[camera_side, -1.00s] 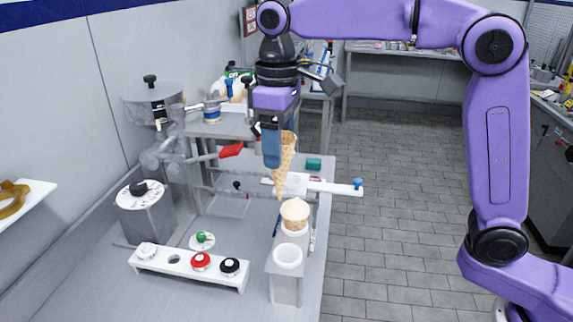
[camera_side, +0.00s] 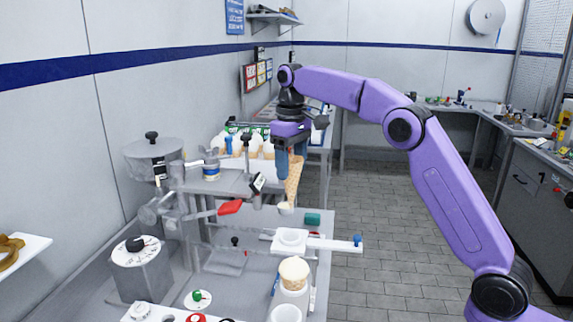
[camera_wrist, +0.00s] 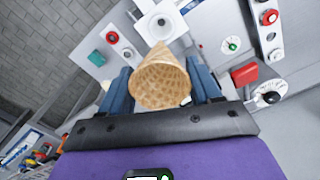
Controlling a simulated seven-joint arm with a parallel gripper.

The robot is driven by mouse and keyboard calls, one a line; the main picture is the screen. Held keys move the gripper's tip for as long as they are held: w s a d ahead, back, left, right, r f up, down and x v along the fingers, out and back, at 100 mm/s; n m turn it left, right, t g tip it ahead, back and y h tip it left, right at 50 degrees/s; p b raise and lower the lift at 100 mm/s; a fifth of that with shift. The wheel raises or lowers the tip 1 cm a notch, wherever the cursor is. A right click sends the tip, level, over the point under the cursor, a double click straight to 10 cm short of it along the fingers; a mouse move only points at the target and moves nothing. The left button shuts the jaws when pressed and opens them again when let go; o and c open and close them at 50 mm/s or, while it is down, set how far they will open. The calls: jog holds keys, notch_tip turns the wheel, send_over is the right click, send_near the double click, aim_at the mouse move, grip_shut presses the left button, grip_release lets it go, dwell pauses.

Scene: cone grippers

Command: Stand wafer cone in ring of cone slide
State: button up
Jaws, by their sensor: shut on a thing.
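My gripper (camera_side: 291,166) is shut on a tan wafer cone (camera_side: 292,180). The cone hangs tip down, and its wide open mouth faces the wrist camera (camera_wrist: 160,82) between the two blue fingers. The white cone slide (camera_side: 330,243) lies below the cone, with a blue knob at its right end. Its ring (camera_side: 290,239) is at the left end, and the cone's tip appears above and apart from it in the side view. A small pale round piece (camera_side: 285,208) shows by the tip; I cannot tell whether they touch.
Another cone-like item with a cream top (camera_side: 294,272) stands in a holder in front of the slide. A white cup (camera_side: 285,313) is nearer still. A red-handled lever (camera_side: 229,208) and a steel machine (camera_side: 154,160) stand left. A teal block (camera_side: 312,219) lies behind the slide.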

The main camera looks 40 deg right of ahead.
jog(key=shift+a+f, duration=0.1)
jog(key=shift+f, duration=2.1)
jog(key=shift+s+f, duration=0.1)
jog(key=shift+f, duration=6.4)
jog(key=o, duration=0.8)
jog(key=shift+c, duration=0.2)
jog(key=shift+r, duration=0.1)
notch_tip(320, 180, up, 17)
send_over(291, 195)
jog(key=shift+w+d+r, duration=0.1)
jog(key=shift+w+d, duration=0.1)
jog(key=shift+w, duration=0.2)
